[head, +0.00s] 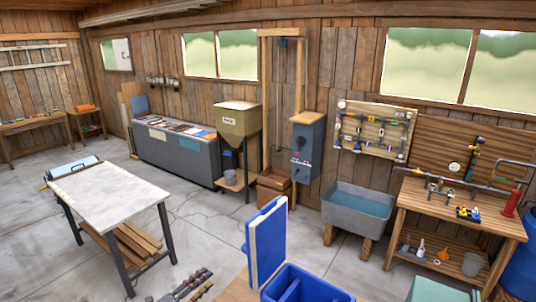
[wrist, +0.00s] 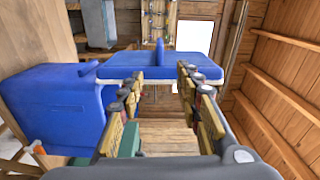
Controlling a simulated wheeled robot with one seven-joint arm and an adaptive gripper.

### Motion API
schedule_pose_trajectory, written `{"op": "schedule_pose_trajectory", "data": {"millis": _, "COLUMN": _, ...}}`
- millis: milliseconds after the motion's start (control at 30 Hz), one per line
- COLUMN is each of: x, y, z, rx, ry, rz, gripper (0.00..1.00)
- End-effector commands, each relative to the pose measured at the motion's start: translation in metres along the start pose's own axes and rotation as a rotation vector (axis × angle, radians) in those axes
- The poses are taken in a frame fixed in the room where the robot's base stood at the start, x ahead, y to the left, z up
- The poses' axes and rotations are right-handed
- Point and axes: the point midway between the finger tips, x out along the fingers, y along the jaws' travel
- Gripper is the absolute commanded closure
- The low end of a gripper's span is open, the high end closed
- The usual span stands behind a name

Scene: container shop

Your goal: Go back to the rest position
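My gripper (wrist: 160,80) is in the wrist view with its two fingers spread apart, and nothing shows held between them. Beyond the fingertips is a blue panel, like a lid, (wrist: 165,66) with a raised rib. In the head view the blue panel (head: 265,242) stands upright beside an open blue bin (head: 312,284). My gripper's fingers (head: 188,286) appear at the bottom edge of the head view, left of the panel and apart from it. The rest of my arm is out of the head view.
A blue bin (wrist: 50,105) fills the left of the wrist view. A pale-topped table (head: 110,190) stands on the left, a sink (head: 358,212) and a wooden workbench (head: 455,205) on the right. Open concrete floor (head: 205,222) lies between the table and the panel.

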Motion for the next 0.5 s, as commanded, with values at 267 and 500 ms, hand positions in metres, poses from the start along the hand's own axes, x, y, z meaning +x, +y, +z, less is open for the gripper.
{"op": "schedule_pose_trajectory", "data": {"millis": 267, "x": 0.000, "y": 0.003, "z": 0.002, "rx": 0.133, "ry": -0.007, "rz": 0.010, "gripper": 0.65}}
{"op": "schedule_pose_trajectory", "data": {"millis": 500, "x": -0.001, "y": 0.021, "z": -0.001, "rx": 0.325, "ry": 0.010, "rz": 0.071, "gripper": 0.65}}
